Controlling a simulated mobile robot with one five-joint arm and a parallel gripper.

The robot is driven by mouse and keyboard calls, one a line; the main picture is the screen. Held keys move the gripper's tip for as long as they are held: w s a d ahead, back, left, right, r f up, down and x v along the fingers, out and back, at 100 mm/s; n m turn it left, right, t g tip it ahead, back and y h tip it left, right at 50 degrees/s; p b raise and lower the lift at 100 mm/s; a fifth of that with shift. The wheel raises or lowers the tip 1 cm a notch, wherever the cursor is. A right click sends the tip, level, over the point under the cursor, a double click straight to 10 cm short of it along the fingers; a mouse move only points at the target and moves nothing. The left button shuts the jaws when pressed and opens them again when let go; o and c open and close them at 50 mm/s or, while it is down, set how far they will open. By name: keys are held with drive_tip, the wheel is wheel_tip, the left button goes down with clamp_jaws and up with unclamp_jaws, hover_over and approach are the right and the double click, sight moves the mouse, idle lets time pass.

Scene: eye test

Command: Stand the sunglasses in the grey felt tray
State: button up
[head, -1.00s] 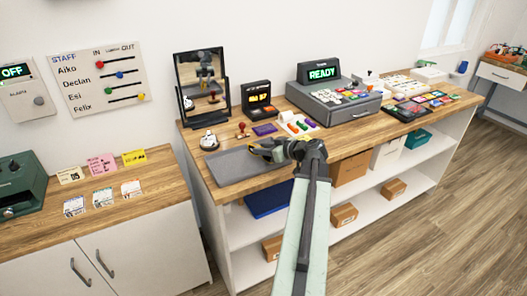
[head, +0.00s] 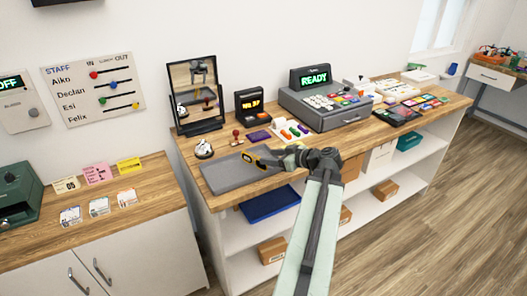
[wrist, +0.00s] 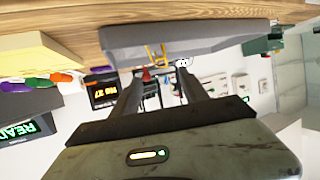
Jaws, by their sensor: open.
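The grey felt tray (head: 222,178) lies on the wooden counter near its front left. It also shows, upside down, in the wrist view (wrist: 195,42). The sunglasses (head: 249,157) look yellow-framed and appear to stand up at the tray's right part. In the wrist view, thin yellow parts of the sunglasses (wrist: 154,55) rise from the tray, between and beyond my fingertips. My gripper (head: 268,157) is open, just right of the sunglasses, and looks apart from them. Its two dark fingers (wrist: 160,72) are spread. The lenses are too small to make out.
Behind the tray stand a mirror (head: 194,88), a small round figure (head: 204,149), a red-handled stamp (head: 236,137) and a purple pad (head: 258,136). A small display (head: 251,106) and a cash register (head: 326,105) stand further back. Bare wood shows around the tray.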

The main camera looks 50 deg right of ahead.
drive_tip(key=p+v, duration=0.1)
drive_tip(key=v, duration=0.3)
